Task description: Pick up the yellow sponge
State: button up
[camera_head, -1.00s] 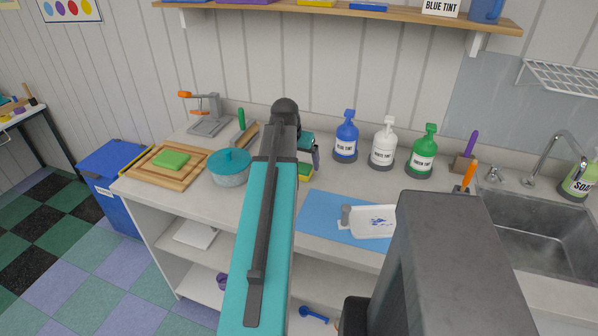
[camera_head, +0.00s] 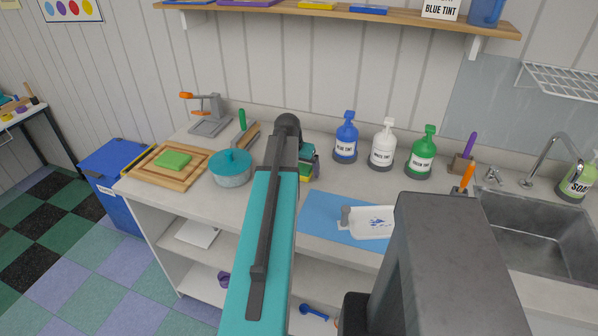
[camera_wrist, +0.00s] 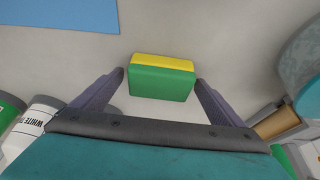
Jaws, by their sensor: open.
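The yellow sponge (camera_wrist: 162,62) has a yellow layer and a green layer, and lies on the counter. In the wrist view it sits between the two dark fingers of my gripper (camera_wrist: 160,77), with a gap on each side. In the head view only a small part of the sponge (camera_head: 305,178) shows beside my arm and under my gripper (camera_head: 311,168). The gripper is open and empty. How far the fingertips are above the counter is hard to tell.
A pot with a teal lid (camera_head: 230,171) stands left of the sponge. Blue, white (camera_head: 383,148) and green tint bottles stand behind right. A blue mat (camera_head: 319,211) with a white tray (camera_head: 370,221) lies to the right. A cutting board (camera_head: 145,172) holds a green block (camera_head: 173,160).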

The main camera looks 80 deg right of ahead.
aim_at(299, 167)
dwell(0.4)
jog(key=c, duration=1.1)
jog(key=shift+r, duration=0.1)
jog(key=shift+c, duration=0.2)
jog(key=shift+r+b, duration=1.25)
jog(key=shift+r, duration=3.7)
jog(key=o, duration=0.4)
jog(key=shift+c, duration=1.4)
